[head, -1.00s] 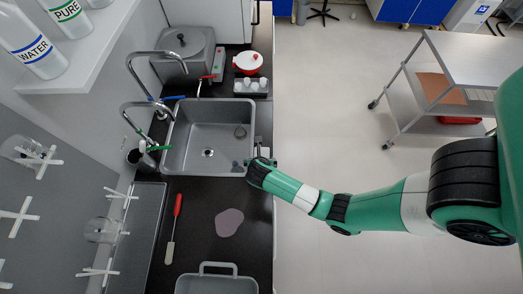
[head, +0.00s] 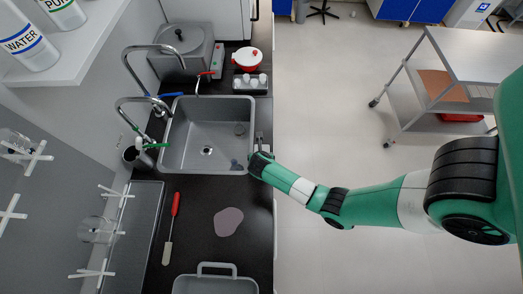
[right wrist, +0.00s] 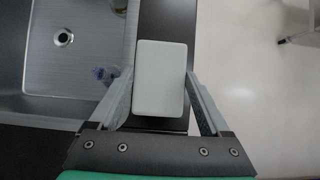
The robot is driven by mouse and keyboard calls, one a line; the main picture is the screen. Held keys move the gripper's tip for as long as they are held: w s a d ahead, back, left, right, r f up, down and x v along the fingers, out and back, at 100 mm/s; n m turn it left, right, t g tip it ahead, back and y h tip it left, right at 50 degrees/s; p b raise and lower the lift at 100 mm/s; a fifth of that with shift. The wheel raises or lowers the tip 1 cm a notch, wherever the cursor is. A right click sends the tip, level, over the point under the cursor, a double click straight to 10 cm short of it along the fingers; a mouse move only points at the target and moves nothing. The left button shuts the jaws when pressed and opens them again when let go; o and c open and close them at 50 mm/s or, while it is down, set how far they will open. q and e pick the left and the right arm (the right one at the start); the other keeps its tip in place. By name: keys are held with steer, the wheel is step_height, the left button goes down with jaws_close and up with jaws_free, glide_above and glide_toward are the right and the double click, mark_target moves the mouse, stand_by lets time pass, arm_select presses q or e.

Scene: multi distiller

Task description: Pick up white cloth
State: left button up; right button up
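The white cloth (right wrist: 160,78) shows in the right wrist view as a pale, rounded rectangle at the counter's right edge, beside the sink. My right gripper (right wrist: 159,80) is over it, with its fingers apart, one on each side of the cloth. Whether the fingers touch it is hard to tell. In the head view my right gripper (head: 261,146) is at the sink's right rim, and the cloth is mostly hidden by the gripper. My left gripper is not in view.
The grey sink (head: 190,160) lies just left of my right gripper. A red-handled tool (head: 172,228), a pinkish flat patch (head: 228,222) and a grey tray (head: 214,284) are on the dark counter nearer the front. Open floor lies right.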

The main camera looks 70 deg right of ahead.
steer(key=c, duration=0.7)
steer(key=shift+o, duration=0.2)
steer(key=shift+r, duration=0.1)
steer(key=shift+r, duration=0.25)
step_height(320, 180, up, 3)
steer(key=shift+r+p, duration=0.1)
steer(key=shift+p, duration=0.8)
steer(key=s+r+p, duration=0.2)
steer(key=s+r, duration=0.2)
steer(key=s, duration=0.3)
steer(key=s+a+r+p, duration=0.1)
steer(key=s+r+p, duration=0.1)
steer(key=s+r, duration=0.3)
steer(key=shift+s+a, duration=0.25)
steer(key=shift+s, duration=0.7)
